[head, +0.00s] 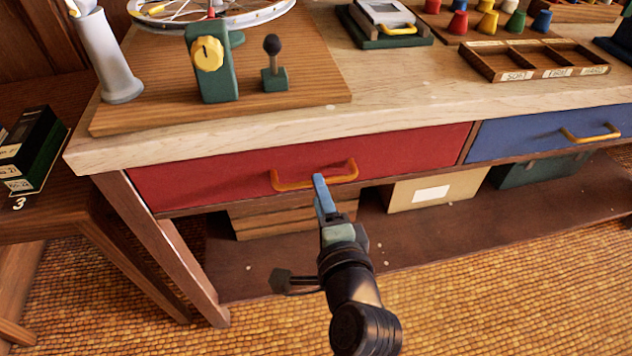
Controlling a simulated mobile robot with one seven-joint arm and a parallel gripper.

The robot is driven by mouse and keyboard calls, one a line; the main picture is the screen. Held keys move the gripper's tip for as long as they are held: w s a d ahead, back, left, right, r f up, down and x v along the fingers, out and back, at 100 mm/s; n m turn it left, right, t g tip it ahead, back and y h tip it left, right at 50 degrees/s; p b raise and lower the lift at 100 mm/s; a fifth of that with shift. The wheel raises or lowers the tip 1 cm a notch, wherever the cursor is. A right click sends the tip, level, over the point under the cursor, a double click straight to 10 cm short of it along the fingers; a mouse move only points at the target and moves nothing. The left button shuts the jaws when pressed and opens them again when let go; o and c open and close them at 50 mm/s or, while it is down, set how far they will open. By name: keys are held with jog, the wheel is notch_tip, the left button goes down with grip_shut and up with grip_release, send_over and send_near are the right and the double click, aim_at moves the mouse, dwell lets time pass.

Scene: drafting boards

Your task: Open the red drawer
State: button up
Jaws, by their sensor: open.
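The red drawer (228,172) is under the left part of the wooden bench top, and its front looks flush with the bench frame. Its orange bar handle (294,182) is at the middle of the front. My gripper (319,181) is in front of the handle, with its blue fingertips overlapping the handle's lower right part in the picture. The gripper is open. The fingers line up one behind the other from this view, so I cannot tell whether they touch the handle or lie around it.
A blue drawer (520,134) with an orange handle (590,134) is to the right. A cream box (437,190) and a wooden crate (290,216) stand on the shelf below. The bench leg (160,245) is at left. The woven floor in front is clear.

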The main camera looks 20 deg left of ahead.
jog(key=shift+b+x, duration=0.3)
jog(key=shift+x, duration=1.95)
jog(key=shift+c, duration=0.2)
grip_shut()
jog(key=shift+d, duration=0.1)
